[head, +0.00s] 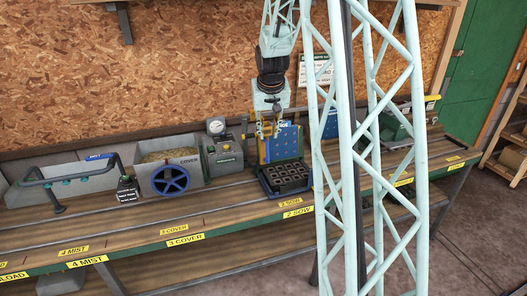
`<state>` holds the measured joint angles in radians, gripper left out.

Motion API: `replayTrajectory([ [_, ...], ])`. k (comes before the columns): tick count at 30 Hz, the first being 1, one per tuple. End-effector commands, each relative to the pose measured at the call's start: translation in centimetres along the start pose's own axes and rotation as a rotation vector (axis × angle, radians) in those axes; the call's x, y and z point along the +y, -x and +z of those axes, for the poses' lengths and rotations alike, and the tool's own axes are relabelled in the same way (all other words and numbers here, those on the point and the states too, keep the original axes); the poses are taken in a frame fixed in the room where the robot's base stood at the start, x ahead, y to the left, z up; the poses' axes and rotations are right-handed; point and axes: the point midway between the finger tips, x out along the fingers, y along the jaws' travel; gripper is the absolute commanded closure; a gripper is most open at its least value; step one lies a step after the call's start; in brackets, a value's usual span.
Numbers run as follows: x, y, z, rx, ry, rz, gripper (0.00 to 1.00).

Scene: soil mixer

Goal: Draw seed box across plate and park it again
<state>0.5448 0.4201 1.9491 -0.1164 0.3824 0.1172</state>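At the 2 SOW station a blue perforated plate (284,143) stands tilted up behind a black cell tray (288,177). My gripper (268,133) points down at the plate's upper left part, in front of the backboard. Yellow-orange parts (264,125) show at and beside the fingers. I cannot tell for sure which of these is the seed box, or whether the fingers touch it. The finger gap is too small in this view to read.
My pale lattice column hides the bench right of the tray. A green machine (394,127) stands farther right.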

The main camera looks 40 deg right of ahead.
Motion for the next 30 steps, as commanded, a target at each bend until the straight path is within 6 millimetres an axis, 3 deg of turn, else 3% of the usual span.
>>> replayTrajectory([
  [14, 0.0, -0.5, 0.0, -0.001, 0.000, 0.000, 0.77],
  [30, -0.1, -5.1, 0.1, -0.002, 0.000, 0.000, 0.77],
])
